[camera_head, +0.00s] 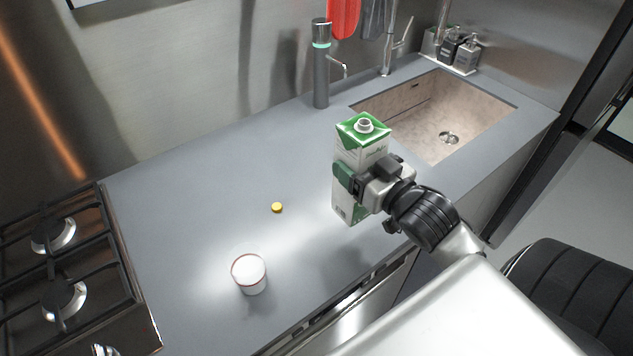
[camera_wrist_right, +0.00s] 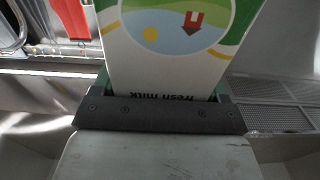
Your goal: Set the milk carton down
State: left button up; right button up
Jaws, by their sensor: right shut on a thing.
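The milk carton (camera_head: 361,139) is white and green with an uncapped round spout on top. It stands upright in my right gripper (camera_head: 362,183), which is shut around its middle from the right. In the head view the carton is over the front part of the grey counter (camera_head: 195,215); I cannot tell whether its base touches the counter. In the right wrist view the carton (camera_wrist_right: 175,65) fills the space between the fingers (camera_wrist_right: 160,105), with "fresh milk" print upside down. My left gripper is not in view.
A yellow cap (camera_head: 277,207) and a white cup with a red rim (camera_head: 249,274) are on the counter. A gas stove (camera_head: 70,260) is at left, a sink (camera_head: 440,110) at back right, and a grey tap column (camera_head: 321,75) at the back. The left-middle counter is clear.

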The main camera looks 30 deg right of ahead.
jog(key=w+a+f+p, duration=0.1)
jog(key=w+a+f, duration=0.3)
jog(key=f, duration=0.3)
jog(key=shift+w+a+f, duration=0.15)
jog(key=shift+a+f, duration=0.1)
jog(key=shift+f, duration=0.05)
jog(key=o, duration=1.3)
jog(key=shift+f, duration=0.15)
jog(key=shift+c, duration=0.2)
jog(key=s+d+b, duration=0.1)
jog(key=s+b, duration=0.1)
jog(key=s, duration=1)
